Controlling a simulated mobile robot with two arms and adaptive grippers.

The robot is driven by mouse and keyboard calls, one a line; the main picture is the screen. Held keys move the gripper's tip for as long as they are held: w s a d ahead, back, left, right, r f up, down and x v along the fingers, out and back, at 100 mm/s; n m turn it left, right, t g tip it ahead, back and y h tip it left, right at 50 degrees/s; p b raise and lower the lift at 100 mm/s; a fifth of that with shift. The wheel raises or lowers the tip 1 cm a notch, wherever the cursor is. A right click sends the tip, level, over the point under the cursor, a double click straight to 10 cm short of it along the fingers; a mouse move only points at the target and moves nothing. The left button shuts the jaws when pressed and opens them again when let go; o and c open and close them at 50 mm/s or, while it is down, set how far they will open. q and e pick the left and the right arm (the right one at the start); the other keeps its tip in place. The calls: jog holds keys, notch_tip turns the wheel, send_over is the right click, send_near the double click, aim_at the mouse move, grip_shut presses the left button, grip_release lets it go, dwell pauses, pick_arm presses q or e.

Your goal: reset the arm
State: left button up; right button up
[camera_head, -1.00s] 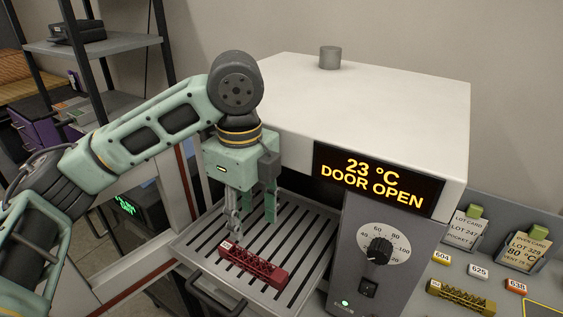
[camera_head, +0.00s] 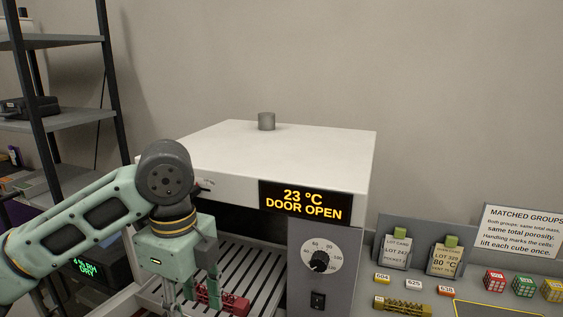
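My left arm comes in from the left. Its gripper (camera_head: 192,288) points down at the front of the open oven (camera_head: 285,145), over the slotted rack (camera_head: 238,282). Its two fingers stand apart and look empty; the lower tips run near the bottom picture edge. A red lattice bar (camera_head: 209,295) lies on the rack, partly hidden behind the fingers. I cannot tell whether a finger touches it. My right gripper is not in view.
The oven display (camera_head: 304,202) reads 23 °C, DOOR OPEN. On the right bench are a brass lattice bar (camera_head: 402,307), card holders (camera_head: 445,258), number tags, and coloured cubes (camera_head: 524,286). A shelf rack (camera_head: 60,120) stands at the left. The wall above the oven is clear.

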pick_arm(q)
jog(key=s+d+f+n+t+h, duration=0.1)
jog(key=s+d+f+n+h, duration=0.2)
jog(key=f, duration=0.4)
jog(key=s+d+f+n+t, duration=0.1)
jog(key=s+d+f+n, duration=0.2)
jog(key=f, duration=0.4)
jog(key=s+d+f+n+h, duration=0.1)
jog(key=d+f+n+h, duration=0.15)
jog(key=d+f, duration=0.35)
jog(key=s+a+f+n+t+y, duration=0.1)
jog(key=s+a+f+n+y, duration=0.2)
jog(key=s+a+f+n, duration=0.45)
jog(key=s+a+f+n+t+y, duration=0.15)
jog(key=s+a+f+n, duration=0.3)
jog(key=a, duration=0.55)
notch_tip(320, 180, down, 26)
jog(key=s+g, duration=0.2)
jog(key=s, duration=0.1)
jog(key=s+a+f+g+y, duration=0.1)
jog(key=s+a+f, duration=0.2)
jog(key=s+f, duration=1.2)
jog(key=shift+s+f+m, duration=0.4)
jog(key=shift+s+m, duration=0.05)
jog(key=shift+s, duration=0.3)
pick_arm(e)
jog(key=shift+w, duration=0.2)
